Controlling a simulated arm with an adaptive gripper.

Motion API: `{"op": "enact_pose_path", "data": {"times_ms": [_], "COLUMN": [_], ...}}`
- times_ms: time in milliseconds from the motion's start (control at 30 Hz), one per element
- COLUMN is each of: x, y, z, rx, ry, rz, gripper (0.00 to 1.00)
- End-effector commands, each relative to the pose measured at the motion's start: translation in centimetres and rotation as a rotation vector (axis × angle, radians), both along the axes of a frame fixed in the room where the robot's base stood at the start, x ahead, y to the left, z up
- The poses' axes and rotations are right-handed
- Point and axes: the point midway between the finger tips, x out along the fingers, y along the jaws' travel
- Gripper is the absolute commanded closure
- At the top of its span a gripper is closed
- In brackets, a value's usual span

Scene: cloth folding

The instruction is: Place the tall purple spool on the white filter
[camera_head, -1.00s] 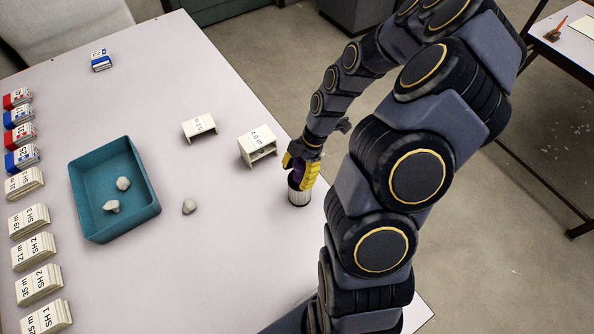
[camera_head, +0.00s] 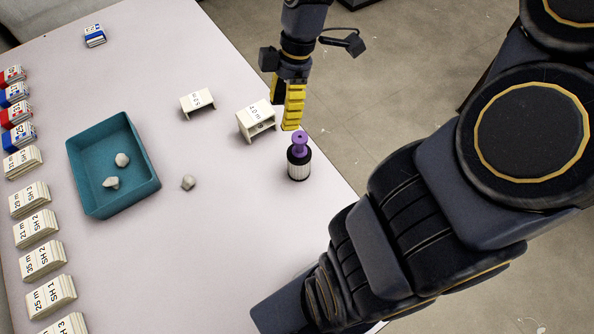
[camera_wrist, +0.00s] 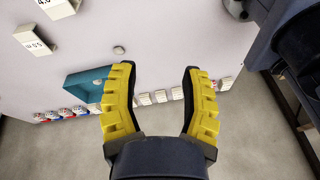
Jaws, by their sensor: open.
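The tall purple spool (camera_head: 299,143) stands upright on top of the white filter (camera_head: 299,171), which has a dark top rim and a ribbed white side. The filter stands on the table near its right edge. My gripper (camera_head: 292,123) has yellow fingers and is above and just behind the spool in the head view, apart from it. In the wrist view my gripper (camera_wrist: 160,75) is open with nothing between its fingers. The spool and filter are not visible in the wrist view.
Two white labelled blocks (camera_head: 257,121) (camera_head: 197,103) stand left of the filter. A teal tray (camera_head: 153,187) holds two stones, and another stone (camera_head: 188,182) lies beside it. Labelled boxes (camera_head: 36,229) line the left edge. The table's front middle is clear.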

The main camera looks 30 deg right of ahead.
Motion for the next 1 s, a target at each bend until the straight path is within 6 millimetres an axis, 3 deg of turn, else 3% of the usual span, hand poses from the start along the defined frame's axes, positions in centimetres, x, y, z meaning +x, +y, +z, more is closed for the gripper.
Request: {"op": "enact_pose_path", "data": {"times_ms": [100,200,333,500,667,1000], "x": [-3.5,-6.9,-10.8,-14.0,-14.8,-14.8], "y": [4.1,6.2,7.5,7.9,7.9,7.9], "z": [2.5,3.5,3.9,3.8,3.7,3.7], "rx": [-0.117,-0.215,-0.319,-0.380,-0.392,-0.393], "ry": [0.097,0.166,0.216,0.245,0.253,0.255], "rz": [-0.228,-0.481,-0.822,-1.142,-1.250,-1.253], "gripper": [0.55,0.55,0.55,0.55,0.55,0.55]}}
